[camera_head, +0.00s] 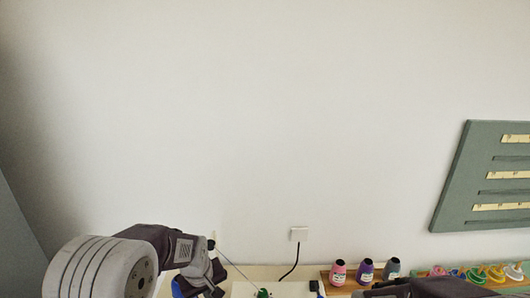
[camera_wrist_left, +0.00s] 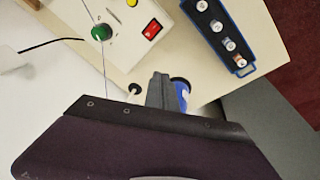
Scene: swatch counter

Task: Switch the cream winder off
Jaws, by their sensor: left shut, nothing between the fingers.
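The cream winder (camera_wrist_left: 160,12) shows in the left wrist view at the top, with a green knob (camera_wrist_left: 101,33) and a red rocker switch (camera_wrist_left: 152,29) on its face. I cannot tell which way the rocker is tipped. In the head view only the winder's upper part (camera_head: 245,289) shows at the bottom edge, with its green knob (camera_head: 263,293). My left gripper (camera_wrist_left: 162,80) is shut and empty, below the switch in the wrist picture and apart from it. In the head view it (camera_head: 212,283) is left of the winder. My right gripper is at the bottom right, mostly cut off.
A blue tray (camera_wrist_left: 240,69) with several small bobbins lies right of the winder in the wrist view. A blue object (camera_wrist_left: 182,92) is beside my left fingers. Pink (camera_head: 338,273), purple (camera_head: 365,272) and grey (camera_head: 391,269) spools stand at right.

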